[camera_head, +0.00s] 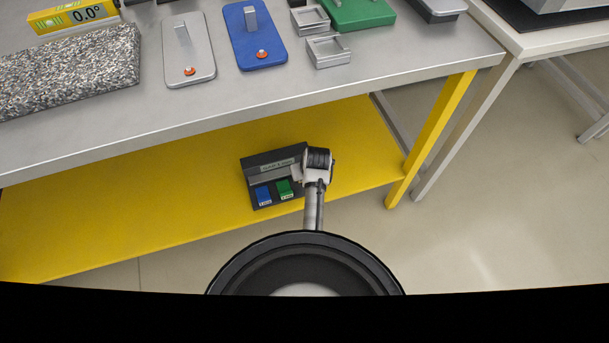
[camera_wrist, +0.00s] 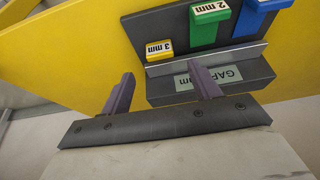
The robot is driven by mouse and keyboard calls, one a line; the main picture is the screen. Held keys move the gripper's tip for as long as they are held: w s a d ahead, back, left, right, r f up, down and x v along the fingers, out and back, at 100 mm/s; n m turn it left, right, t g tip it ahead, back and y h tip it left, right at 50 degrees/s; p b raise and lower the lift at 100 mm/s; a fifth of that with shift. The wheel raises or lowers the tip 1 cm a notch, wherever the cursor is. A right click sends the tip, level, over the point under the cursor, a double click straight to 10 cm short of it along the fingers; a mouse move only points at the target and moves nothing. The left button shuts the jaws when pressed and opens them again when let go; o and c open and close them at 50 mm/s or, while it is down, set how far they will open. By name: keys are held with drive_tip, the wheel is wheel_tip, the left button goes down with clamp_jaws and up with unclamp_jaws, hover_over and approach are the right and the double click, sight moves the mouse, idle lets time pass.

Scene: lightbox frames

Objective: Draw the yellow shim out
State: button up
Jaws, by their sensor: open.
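The yellow shim (camera_wrist: 158,51), marked 3 mm, sits at the left end of a dark holder (camera_wrist: 155,23) in the wrist view. Only its small top and labelled front show there; in the head view I cannot make it out near my arm's end. My gripper (camera_wrist: 161,70) is open and empty. Its two purple-grey fingers point toward the holder, with the yellow shim appearing between and beyond their tips. The fingertips look apart from the shim. In the head view the holder (camera_head: 258,163) stands on the yellow lower shelf, just left of my arm's end.
A green shim (camera_wrist: 207,25) marked 2 mm and a blue shim (camera_wrist: 256,16) stand right of the yellow one. A metal strip and a label (camera_wrist: 222,75) run along the holder. The yellow shelf (camera_head: 130,200) is clear to the left.

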drive_tip(key=x, duration=0.6)
drive_tip(key=shift+w+r+b, duration=0.1)
drive_tip(key=shift+b, duration=0.25)
drive_tip(key=shift+c, duration=0.4)
clamp_jaws()
drive_tip(key=s+p, duration=0.1)
drive_tip(key=s, duration=0.1)
drive_tip(key=s+d+p, duration=0.1)
drive_tip(key=s+p, duration=0.1)
drive_tip(key=shift+s+d+r, duration=0.1)
drive_tip(key=shift+s+d+f, duration=0.15)
drive_tip(key=shift+s+f, duration=0.05)
drive_tip(key=shift+s, duration=0.1)
drive_tip(key=shift+o, duration=0.4)
unclamp_jaws()
drive_tip(key=shift+r, duration=0.1)
